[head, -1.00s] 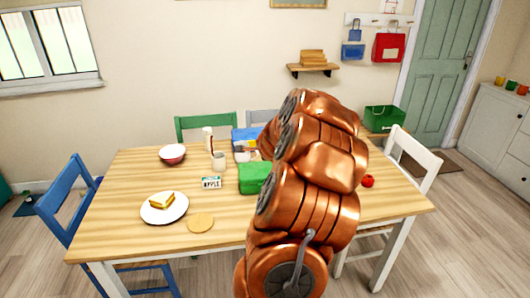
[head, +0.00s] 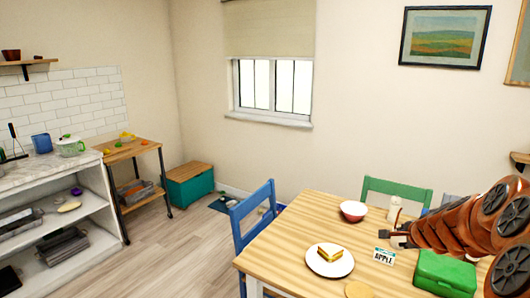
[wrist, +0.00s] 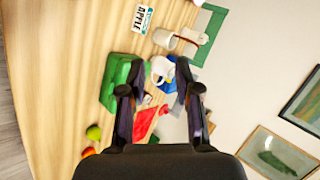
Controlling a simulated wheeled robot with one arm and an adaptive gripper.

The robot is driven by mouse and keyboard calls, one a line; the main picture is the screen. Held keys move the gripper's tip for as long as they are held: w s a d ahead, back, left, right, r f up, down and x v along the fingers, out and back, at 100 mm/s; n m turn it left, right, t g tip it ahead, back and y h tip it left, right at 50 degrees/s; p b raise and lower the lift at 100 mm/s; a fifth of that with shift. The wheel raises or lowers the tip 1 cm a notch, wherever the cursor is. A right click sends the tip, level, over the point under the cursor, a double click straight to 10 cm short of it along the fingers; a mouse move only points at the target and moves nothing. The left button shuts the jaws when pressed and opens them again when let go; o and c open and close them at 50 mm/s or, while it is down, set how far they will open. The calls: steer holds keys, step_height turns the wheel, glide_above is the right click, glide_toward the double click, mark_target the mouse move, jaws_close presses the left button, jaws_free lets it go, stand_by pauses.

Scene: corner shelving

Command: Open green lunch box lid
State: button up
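The green lunch box (head: 446,272) is on the wooden table at the lower right of the head view, and its lid looks shut there. It also shows in the wrist view (wrist: 118,84), left of the fingers and partly behind the left one. My gripper (wrist: 158,92) is open and empty, with its two dark fingers apart. In the head view my gripper (head: 400,236) is above the table, left of and beyond the lunch box. My copper arm comes in from the right edge.
A mug (wrist: 165,38), a red item (wrist: 148,122) and fruit (wrist: 93,133) show in the wrist view. Chairs surround the table.

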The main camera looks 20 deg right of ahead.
steer(key=w+a+r+n+y, duration=0.1)
steer(key=a+n+y, duration=0.4)
steer(key=a, duration=1.2)
steer(key=s+a+f+n+g+y, duration=0.1)
steer(key=s+a+n+g, duration=0.5)
steer(key=s+a+n, duration=0.6)
steer(key=s+a, duration=0.5)
steer(key=a, duration=0.4)
steer(key=shift+s+a+f+g, duration=0.15)
steer(key=shift+s+a+g, duration=0.05)
steer(key=shift+a+g, duration=0.15)
steer(key=s+n+g, duration=0.1)
steer(key=s, duration=0.3)
steer(key=s+n+g+h, duration=0.1)
steer(key=s+n, duration=0.1)
steer(key=s, duration=0.3)
steer(key=s+n+g, duration=0.1)
steer(key=s, duration=0.4)
steer(key=shift+s+a+f+n+g+h, duration=0.2)
steer(key=shift+a+n+g+h, duration=0.05)
steer(key=shift+a+n+h, duration=0.1)
steer(key=shift+c, duration=0.2)
steer(key=shift+s+d, duration=0.1)
steer(key=shift+s, duration=0.2)
steer(key=shift+c, duration=0.9)
jaws_close()
